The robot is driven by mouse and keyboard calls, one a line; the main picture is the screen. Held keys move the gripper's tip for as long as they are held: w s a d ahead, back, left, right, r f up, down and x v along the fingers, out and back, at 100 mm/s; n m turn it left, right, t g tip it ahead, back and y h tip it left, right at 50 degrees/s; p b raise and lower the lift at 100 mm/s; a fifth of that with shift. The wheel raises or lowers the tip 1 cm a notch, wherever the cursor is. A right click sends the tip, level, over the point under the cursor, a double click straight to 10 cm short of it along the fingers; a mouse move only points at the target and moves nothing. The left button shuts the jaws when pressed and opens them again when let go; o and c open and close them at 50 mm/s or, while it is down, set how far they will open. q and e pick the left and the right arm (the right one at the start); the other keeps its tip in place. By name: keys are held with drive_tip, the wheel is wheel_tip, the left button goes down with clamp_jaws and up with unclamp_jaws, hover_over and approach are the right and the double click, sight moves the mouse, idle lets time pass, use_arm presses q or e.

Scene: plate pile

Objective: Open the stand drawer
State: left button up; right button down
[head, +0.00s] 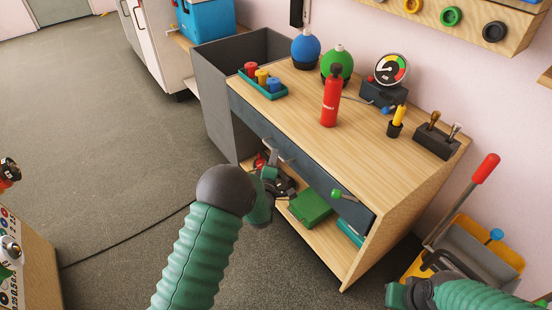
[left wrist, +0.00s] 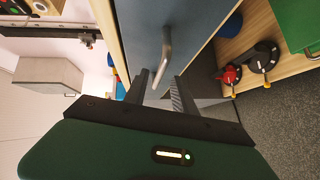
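The stand (head: 300,105) is a wooden-topped bench with a dark blue-grey drawer (head: 318,177) under its top. The drawer looks closed, its front flush with the frame. Its metal bar handle (head: 280,150) is on the left part of the front; it also shows in the left wrist view (left wrist: 166,57). My left gripper (head: 270,172) is just in front of the handle. In the left wrist view its two fingers (left wrist: 162,92) are apart, with the handle ahead of the gap and no clear contact. My right gripper (head: 398,296) is low at the right, its fingers unclear.
A red bottle (head: 330,101), a teal tray (head: 264,86) and a gauge (head: 390,70) stand on the top. A green box (head: 310,207) is on the lower shelf. A yellow-grey bin (head: 480,250) stands at the right. The floor in front is mostly clear, with a cable across it.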

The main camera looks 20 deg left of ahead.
use_arm(q)
drive_tip(key=w, duration=0.1)
drive_tip(key=w+b, duration=0.1)
drive_tip(key=w, duration=0.1)
drive_tip(key=w+a, duration=0.1)
drive_tip(key=shift+w+f, duration=0.3)
drive_tip(key=shift+f, duration=0.05)
drive_tip(key=shift+c, duration=0.4)
clamp_jaws()
drive_tip(key=shift+s+f, duration=0.1)
drive_tip(key=shift+f, duration=0.05)
idle(0.5)
